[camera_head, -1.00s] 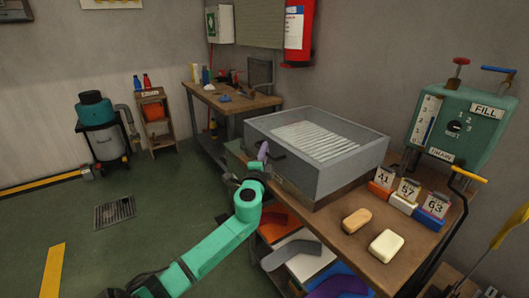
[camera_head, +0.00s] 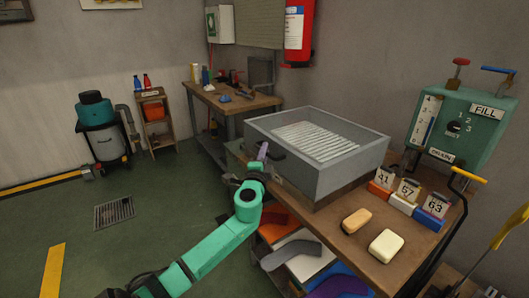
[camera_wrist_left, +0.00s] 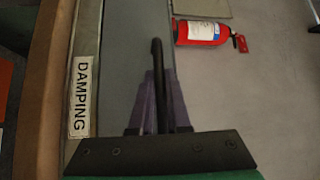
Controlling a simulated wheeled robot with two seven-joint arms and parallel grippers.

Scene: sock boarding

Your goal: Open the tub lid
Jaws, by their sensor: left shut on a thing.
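The grey rectangular tub (camera_head: 335,180) sits on the workbench in the head view, with pale slats (camera_head: 315,142) visible within its rim. I cannot make out a separate lid clearly. A dark handle (camera_head: 276,153) is at the tub's left side. My left gripper (camera_head: 263,151), with purple fingers, is at this handle. In the left wrist view the fingers (camera_wrist_left: 158,105) are shut around the dark handle bar (camera_wrist_left: 156,60), beside a grey surface with a DAMPING label (camera_wrist_left: 82,97). My right gripper is not in view.
Two soap-like blocks (camera_head: 387,246) and numbered blocks (camera_head: 408,200) lie on the workbench (camera_head: 330,225) right of the tub. A green FILL unit (camera_head: 462,125) stands at the right. Coloured pieces (camera_head: 290,255) lie on a shelf below. The floor at left is open.

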